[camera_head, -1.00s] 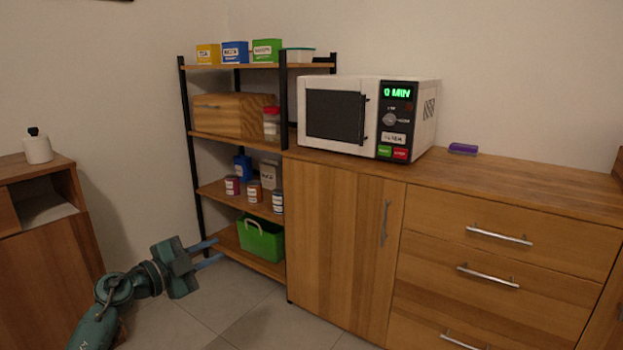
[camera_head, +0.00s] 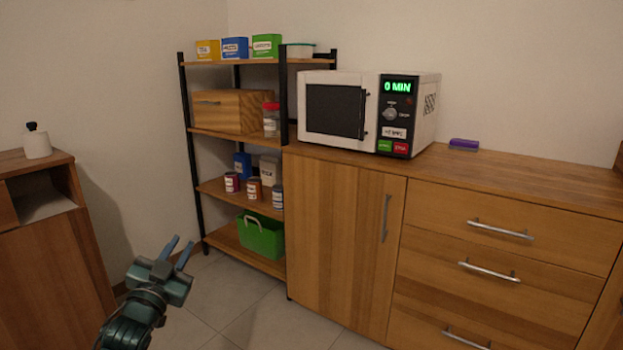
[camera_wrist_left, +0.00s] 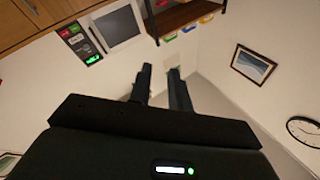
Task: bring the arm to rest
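My left gripper (camera_head: 177,252) is at the lower left of the head view, over the floor in front of the shelf rack. Its two blue fingers point up and stand apart with nothing between them. In the left wrist view the two dark fingers (camera_wrist_left: 158,88) also show apart and empty. My left arm comes in from the bottom edge and touches nothing that I can see. My right gripper is not in view.
A shelf rack (camera_head: 196,165) with a green bin (camera_head: 261,238), cans and boxes stands behind. A microwave (camera_head: 335,110) sits on the wooden cabinet (camera_head: 340,245). A second cabinet (camera_head: 45,270) is at the left. The floor (camera_head: 262,318) between is clear.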

